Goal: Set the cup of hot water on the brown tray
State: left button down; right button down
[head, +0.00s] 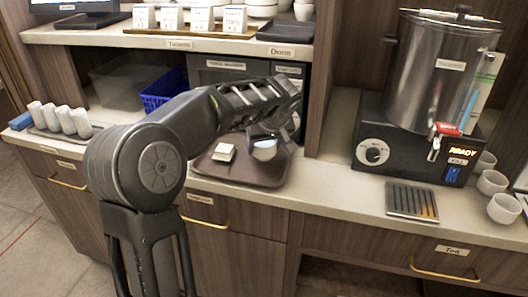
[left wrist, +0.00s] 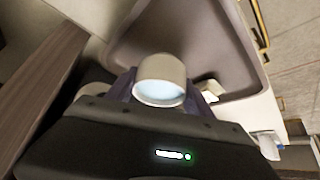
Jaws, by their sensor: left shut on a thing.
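The white cup (left wrist: 160,82) is upright in my left gripper (left wrist: 165,95), with pale bluish water showing inside it in the left wrist view. The cup also shows in the head view (head: 265,150), partly hidden by my left gripper (head: 268,138). The gripper is shut on the cup. The brown tray (head: 240,173) lies on the counter, below and around the cup in the head view. I cannot tell whether the cup touches the tray. My right gripper is in neither view.
A small cream-coloured item (head: 224,152) lies on the tray. Rolled towels (head: 60,118) stand at the left. A steel water urn (head: 435,75) stands at the right, with a drip grille (head: 411,201) before it and several white cups (head: 492,182) beside it. The counter between tray and grille is clear.

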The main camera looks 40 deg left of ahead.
pick_arm(q)
notch_tip(320, 180, down, 2)
jog(key=shift+f, duration=0.25)
jog(key=shift+f, duration=0.15)
jog(key=shift+c, duration=2)
grip_release()
